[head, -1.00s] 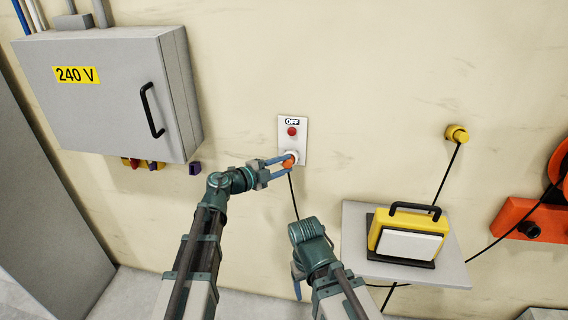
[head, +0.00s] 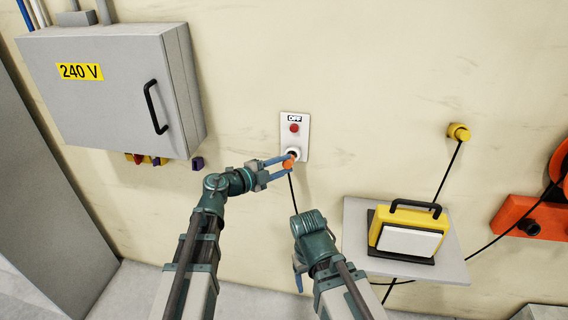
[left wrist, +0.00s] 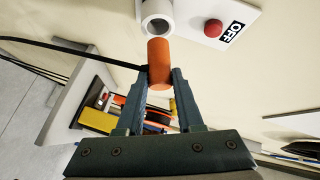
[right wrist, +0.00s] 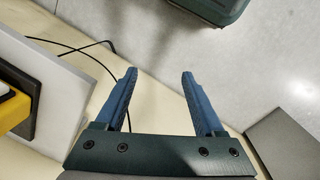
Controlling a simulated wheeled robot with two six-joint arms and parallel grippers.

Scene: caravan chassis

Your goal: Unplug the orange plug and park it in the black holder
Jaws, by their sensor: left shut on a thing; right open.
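My left gripper (head: 284,167) is shut on the orange plug (head: 288,165), just below the white round socket (head: 292,153). In the left wrist view the plug (left wrist: 159,58) is between the fingertips. Its end is just off the socket's white rim (left wrist: 157,22), seemingly out of it; its black cable leads off to the left. The socket is on a white plate with a red button and an OFF label. My right gripper (right wrist: 158,78) is open and empty; it points down below the plug in the head view (head: 298,280). I cannot clearly make out the black holder.
A grey 240 V cabinet (head: 115,95) hangs at the left, with coloured connectors (head: 145,159) underneath. A shelf (head: 355,235) with a yellow lamp (head: 408,234) is at the right, near an orange reel (head: 516,214).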

